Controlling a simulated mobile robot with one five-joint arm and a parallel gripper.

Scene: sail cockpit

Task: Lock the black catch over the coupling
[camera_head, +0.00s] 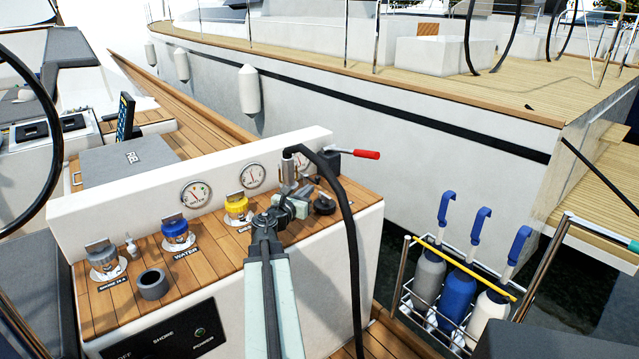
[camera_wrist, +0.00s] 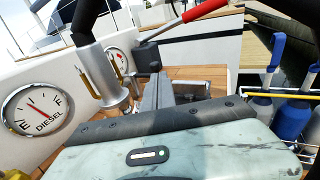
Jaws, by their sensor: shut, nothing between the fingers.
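A thick black hose (camera_head: 343,230) arches down into a grey metal coupling (camera_head: 289,168), which stands upright on the wooden fill deck. In the wrist view the coupling (camera_wrist: 101,72) is left of my gripper, with thin brass-coloured pins at its sides. I cannot clearly pick out the black catch; the coupling's lower part is partly hidden by my gripper in the head view. My gripper (camera_head: 288,207) is shut and empty, low in front of the coupling. In the wrist view its fingers (camera_wrist: 160,92) point forward, just right of the coupling. I cannot tell whether they touch anything.
A dark block with a red-handled lever (camera_head: 364,155) stands behind the coupling. A round black cap (camera_head: 324,205) lies to the right. Yellow (camera_head: 237,207) and blue (camera_head: 175,231) fill caps stand left. Gauges line the white panel (camera_head: 130,200). A bottle rack (camera_head: 405,300) is at right.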

